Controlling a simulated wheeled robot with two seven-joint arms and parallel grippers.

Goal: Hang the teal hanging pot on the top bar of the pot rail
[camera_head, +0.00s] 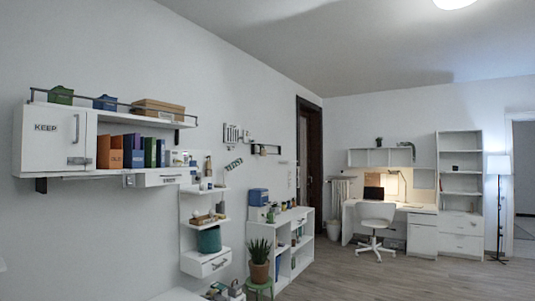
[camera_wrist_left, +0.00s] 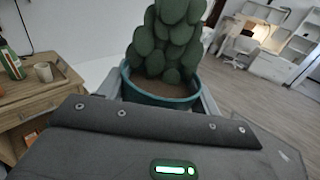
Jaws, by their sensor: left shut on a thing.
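The teal pot (camera_wrist_left: 163,98) shows in the left wrist view, filled with brown soil and a bushy, dark green plant (camera_wrist_left: 168,38). My left gripper (camera_wrist_left: 160,94) is shut on the pot, with a grey finger at either side of it. The lower part of the pot is hidden behind the gripper body. Neither this planted pot nor my left gripper is visible in the head view. My right gripper is in neither view. I cannot pick out the pot rail with certainty in either view.
In the wrist view, a wooden cabinet (camera_wrist_left: 35,103) at the left bears a mug (camera_wrist_left: 43,72) and a green carton (camera_wrist_left: 10,63). In the head view, a white wall cabinet (camera_head: 55,140) and small shelves line the left wall. The floor (camera_head: 390,280) is open at right.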

